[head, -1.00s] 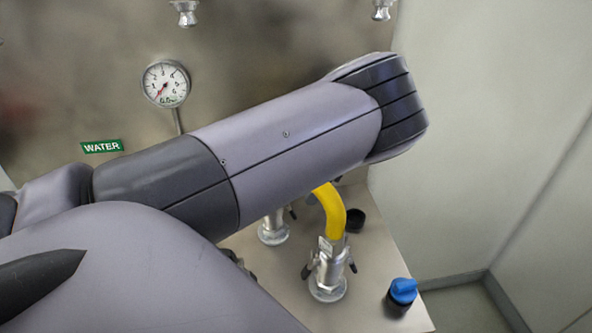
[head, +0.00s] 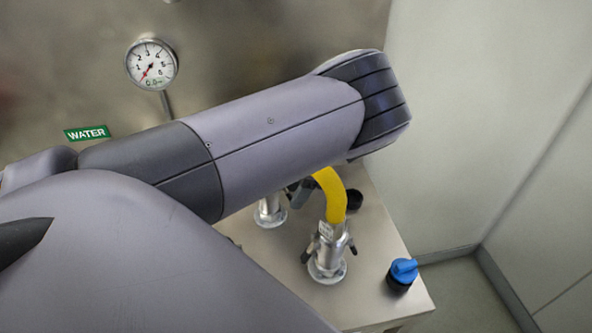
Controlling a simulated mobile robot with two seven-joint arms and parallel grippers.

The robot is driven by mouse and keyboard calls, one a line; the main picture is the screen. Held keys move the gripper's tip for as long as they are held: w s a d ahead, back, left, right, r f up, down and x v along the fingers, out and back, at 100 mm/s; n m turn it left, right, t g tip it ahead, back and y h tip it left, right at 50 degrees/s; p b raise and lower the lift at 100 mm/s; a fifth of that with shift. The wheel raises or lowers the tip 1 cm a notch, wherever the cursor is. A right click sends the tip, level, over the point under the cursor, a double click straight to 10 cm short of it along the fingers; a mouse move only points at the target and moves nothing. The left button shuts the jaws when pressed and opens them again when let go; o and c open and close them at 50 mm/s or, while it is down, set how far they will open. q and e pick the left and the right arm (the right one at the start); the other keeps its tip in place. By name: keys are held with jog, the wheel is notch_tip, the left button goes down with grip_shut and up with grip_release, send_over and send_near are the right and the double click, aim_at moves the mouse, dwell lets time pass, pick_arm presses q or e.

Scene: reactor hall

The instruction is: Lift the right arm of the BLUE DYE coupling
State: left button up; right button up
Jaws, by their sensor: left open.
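A metal coupling (head: 327,262) with a yellow hose (head: 332,195) stands upright on the steel bench. Dark cam arms show on its left (head: 307,254) and right (head: 352,246); both point downward close to its body. No BLUE DYE label shows, so I cannot tell whether this is that coupling. My left arm crosses the view above it and hides the hose's upper part. Small dark parts of what looks like my left gripper (head: 301,189) show under the forearm, left of the hose and apart from the coupling; most of it is hidden. My right gripper is not in view.
Another metal fitting (head: 269,211) stands behind and left, partly hidden by my arm. A black cap (head: 353,200) and a blue-topped knob (head: 402,272) are on the bench (head: 375,235). A gauge (head: 151,64) and a WATER label (head: 87,133) are on the back panel.

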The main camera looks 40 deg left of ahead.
pick_arm(q)
grip_shut()
jog(key=shift+w+d+r+t+h, duration=0.15)
jog(key=shift+r+t+h, duration=0.25)
jog(key=shift+t+h, duration=0.35)
jog(key=shift+w+d+r+t+h, duration=0.15)
jog(key=shift+r+t+h, duration=0.3)
jog(key=shift+t, duration=0.5)
jog(key=shift+f, duration=0.1)
grip_release()
notch_tip(320, 180, up, 12)
jog(key=b, duration=0.1)
jog(key=shift+w, duration=0.1)
